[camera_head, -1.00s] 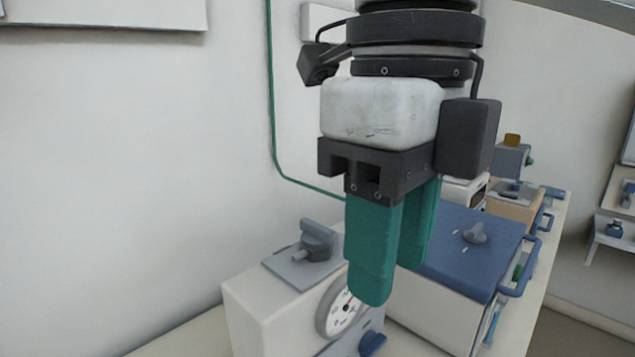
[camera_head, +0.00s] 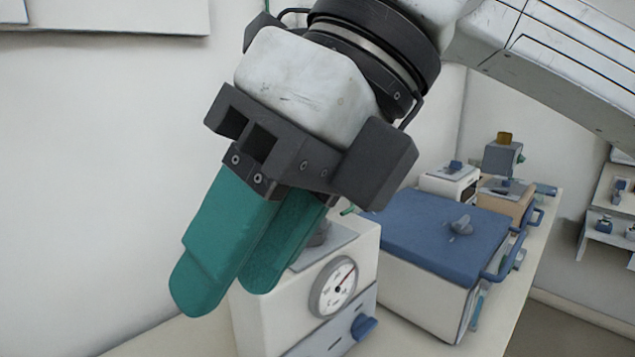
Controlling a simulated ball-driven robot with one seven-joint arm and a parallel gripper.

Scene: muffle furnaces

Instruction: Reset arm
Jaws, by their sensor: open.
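My gripper (camera_head: 228,301) hangs in the middle left of the view, tilted with its green fingers pointing down and to the left. The fingers are apart and nothing shows between them. My gripper is in front of a white furnace (camera_head: 262,318) with a round dial (camera_head: 333,288) and a blue knob (camera_head: 363,327). The fingers hide part of the furnace's top and left side. My arm reaches in from the upper right.
A white box with a blue lid (camera_head: 437,228) and blue handle stands right of the furnace. Behind it on the bench are a tan box (camera_head: 511,203) and a small white unit (camera_head: 449,184). A shelf (camera_head: 610,232) is at far right.

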